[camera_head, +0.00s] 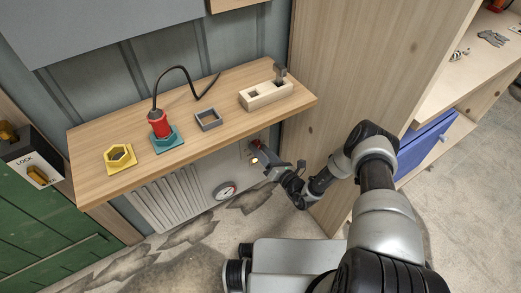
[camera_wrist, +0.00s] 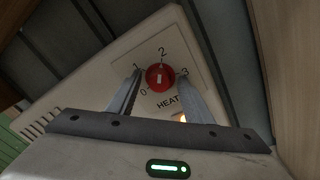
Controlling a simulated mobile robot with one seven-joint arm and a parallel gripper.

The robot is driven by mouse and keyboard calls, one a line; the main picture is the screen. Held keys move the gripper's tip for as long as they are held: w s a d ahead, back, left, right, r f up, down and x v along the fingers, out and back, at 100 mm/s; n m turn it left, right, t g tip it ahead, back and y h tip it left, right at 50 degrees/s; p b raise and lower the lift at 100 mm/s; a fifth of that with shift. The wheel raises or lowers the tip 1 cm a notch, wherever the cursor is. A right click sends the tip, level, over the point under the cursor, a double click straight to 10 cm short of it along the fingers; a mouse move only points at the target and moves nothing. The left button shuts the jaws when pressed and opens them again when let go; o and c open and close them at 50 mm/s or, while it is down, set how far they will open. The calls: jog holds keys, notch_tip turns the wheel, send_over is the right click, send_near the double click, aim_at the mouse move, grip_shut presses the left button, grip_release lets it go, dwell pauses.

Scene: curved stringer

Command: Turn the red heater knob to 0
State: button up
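The red heater knob (camera_wrist: 160,77) sits on a pale dial plate marked 0, 1, 2 and 3 in the wrist view. A small white mark shows on its face, and it seems to point towards the 2. My gripper (camera_wrist: 160,82) is open, with one finger on each side of the knob; I cannot tell whether either touches it.
The wooden shelf (camera_head: 90,180) above the heater holds a yellow hexagonal piece (camera_head: 119,157), a red tool in a teal holder (camera_head: 168,142), a grey square frame (camera_head: 208,120) and a wooden block (camera_head: 265,96). A wooden panel (camera_head: 345,60) stands close on the right.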

jog(key=c, duration=0.9)
